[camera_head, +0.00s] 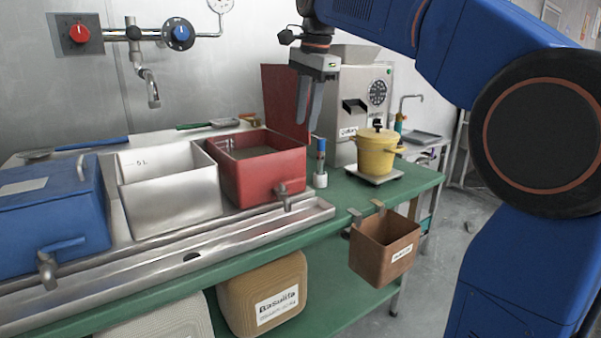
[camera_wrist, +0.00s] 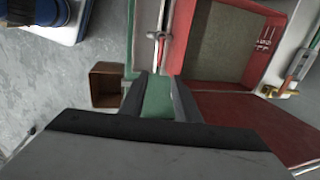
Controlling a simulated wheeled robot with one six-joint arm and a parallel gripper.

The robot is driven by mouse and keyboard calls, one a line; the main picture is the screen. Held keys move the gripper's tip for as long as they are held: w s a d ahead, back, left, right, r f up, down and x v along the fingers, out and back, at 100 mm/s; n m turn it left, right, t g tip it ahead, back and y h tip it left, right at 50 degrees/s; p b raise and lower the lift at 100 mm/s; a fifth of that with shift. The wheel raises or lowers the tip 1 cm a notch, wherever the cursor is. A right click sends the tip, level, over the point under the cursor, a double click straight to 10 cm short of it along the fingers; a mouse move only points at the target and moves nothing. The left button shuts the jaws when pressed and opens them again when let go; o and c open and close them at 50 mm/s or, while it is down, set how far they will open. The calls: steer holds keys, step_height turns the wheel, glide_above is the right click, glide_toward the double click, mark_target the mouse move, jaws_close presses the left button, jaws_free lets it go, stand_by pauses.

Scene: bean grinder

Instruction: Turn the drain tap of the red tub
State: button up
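The red tub (camera_head: 262,178) stands on the green bench at the right end of a row of tubs, with its red lid (camera_head: 287,98) raised behind it. Its grey drain tap (camera_head: 284,197) sticks out low on the front wall, over the metal trough. My gripper (camera_head: 306,122) points down above the tub's right side, apart from the tap and higher. Its two fingers are open with nothing between them. In the wrist view, the tub (camera_wrist: 182,35) and a tap (camera_wrist: 158,36) show beyond the open fingers (camera_wrist: 160,78).
A steel tub (camera_head: 165,190) and a blue tub (camera_head: 52,215) stand to the left. A brown bin (camera_head: 378,250) hangs on the bench front. A yellow pot (camera_head: 376,155) and the grinder (camera_head: 352,80) stand to the right. The space before the tap is clear.

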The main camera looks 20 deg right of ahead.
mark_target(299, 180)
steer(key=w+f, duration=0.1)
steer(key=f, duration=0.4)
steer(key=w+f, duration=0.1)
steer(key=f, duration=0.4)
steer(key=w+a+f, duration=0.1)
steer(key=f, duration=0.4)
steer(key=shift+f, duration=0.35)
jaws_close()
